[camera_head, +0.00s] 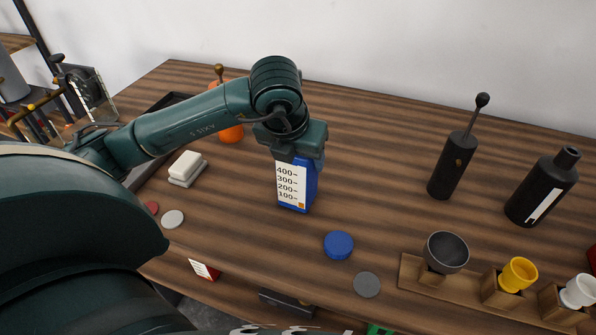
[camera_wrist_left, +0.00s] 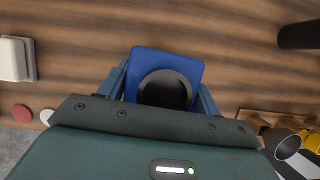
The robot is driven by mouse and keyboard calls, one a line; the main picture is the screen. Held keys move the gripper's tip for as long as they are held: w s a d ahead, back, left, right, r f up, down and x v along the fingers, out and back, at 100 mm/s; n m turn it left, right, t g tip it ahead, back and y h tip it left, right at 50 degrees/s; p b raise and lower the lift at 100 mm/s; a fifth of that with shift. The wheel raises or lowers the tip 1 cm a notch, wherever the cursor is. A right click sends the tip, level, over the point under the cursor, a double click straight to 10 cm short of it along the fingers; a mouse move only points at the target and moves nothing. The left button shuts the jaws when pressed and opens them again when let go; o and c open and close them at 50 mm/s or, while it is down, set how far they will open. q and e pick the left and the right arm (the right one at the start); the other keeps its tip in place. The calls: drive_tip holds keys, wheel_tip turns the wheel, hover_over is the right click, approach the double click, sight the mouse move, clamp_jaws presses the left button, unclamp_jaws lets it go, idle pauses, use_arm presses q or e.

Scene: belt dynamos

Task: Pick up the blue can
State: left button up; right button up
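The blue can (camera_head: 312,190) is a tall box shape with a white scale label reading 100 to 400. It stands upright on the wooden table near the middle of the head view. My left gripper (camera_head: 295,150) is over its top and hides the upper end. In the left wrist view the can's blue square top (camera_wrist_left: 150,65) with a round black cap sits between the two fingers of my left gripper (camera_wrist_left: 163,88). The fingers lie close along both sides; I cannot tell whether they press on it. My right gripper is not in view.
A blue disc (camera_head: 338,245) and a grey disc (camera_head: 367,284) lie in front. White blocks (camera_head: 186,168) and an orange item (camera_head: 230,134) are left. A black oil can (camera_head: 452,165), a black bottle (camera_head: 541,190) and a wooden cup rack (camera_head: 413,272) are right.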

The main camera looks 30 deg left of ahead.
use_arm(q)
drive_tip(key=c, duration=0.7)
drive_tip(key=shift+r, duration=0.15)
